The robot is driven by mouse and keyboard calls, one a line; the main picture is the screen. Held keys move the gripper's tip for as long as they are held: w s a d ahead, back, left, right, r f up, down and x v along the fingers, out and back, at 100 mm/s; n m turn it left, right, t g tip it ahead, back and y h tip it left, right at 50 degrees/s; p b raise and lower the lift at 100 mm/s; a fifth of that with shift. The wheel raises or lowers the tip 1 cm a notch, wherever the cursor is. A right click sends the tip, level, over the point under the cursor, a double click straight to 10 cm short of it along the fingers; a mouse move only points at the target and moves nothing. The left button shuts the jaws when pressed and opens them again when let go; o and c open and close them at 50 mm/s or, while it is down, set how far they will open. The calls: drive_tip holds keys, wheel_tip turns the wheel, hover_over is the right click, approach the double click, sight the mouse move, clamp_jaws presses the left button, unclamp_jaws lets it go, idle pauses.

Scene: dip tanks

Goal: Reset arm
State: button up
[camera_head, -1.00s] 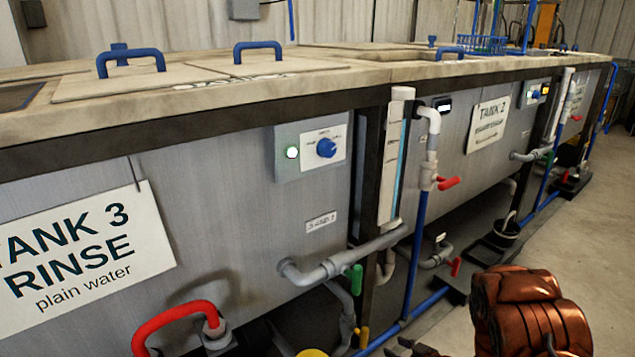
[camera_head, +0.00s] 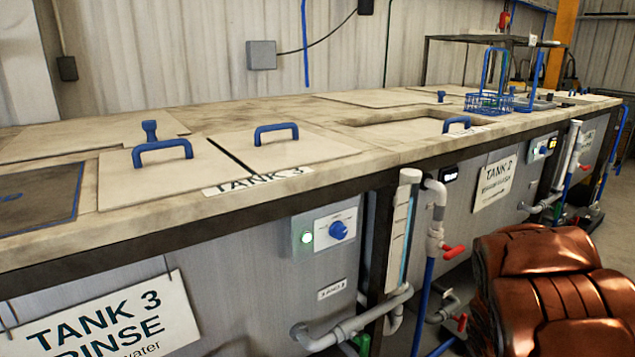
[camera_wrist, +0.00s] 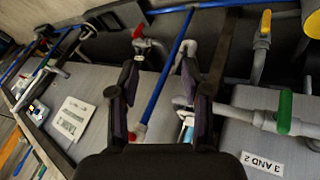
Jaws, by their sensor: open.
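My gripper (camera_wrist: 160,95) shows only in the wrist view. Its two dark fingers stand apart with nothing held between them. Pipes and the grey tank front show beyond and between the fingers. In the head view my arm, in a ribbed copper-brown cover (camera_head: 545,280), is at the lower right, in front of the tank line. Its gripper end is out of that view.
Tank 3's front carries a rinse sign (camera_head: 110,320) and a control box (camera_head: 325,229). Grey pipes, a blue pipe and a red-handled valve (camera_head: 453,251) stick out. Blue lid handles (camera_head: 162,152) and a blue wire basket (camera_head: 488,103) stand on top. Floor shows at the right.

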drive_tip(key=s+a+r+m+g+p, duration=0.2)
drive_tip(key=s+a+r+p, duration=0.15)
drive_tip(key=s+r, duration=0.4)
drive_tip(key=s+a+r+m+g+p, duration=0.15)
drive_tip(key=s+r+p, duration=0.3)
drive_tip(key=r, duration=0.55)
drive_tip(key=s+a+r+g+y+p, duration=0.1)
drive_tip(key=s+a+r+g+p, duration=0.1)
drive_tip(key=s+a+r+p, duration=0.2)
drive_tip(key=s+a+r+g+y+p, duration=0.2)
drive_tip(key=s+a+r+p, duration=0.3)
drive_tip(key=s+a+r, duration=0.6)
drive_tip(key=s, duration=0.7)
drive_tip(key=shift+s, duration=0.15)
drive_tip(key=shift+a, duration=0.1)
drive_tip(key=shift+c, duration=0.5)
drive_tip(key=shift+a, duration=0.1)
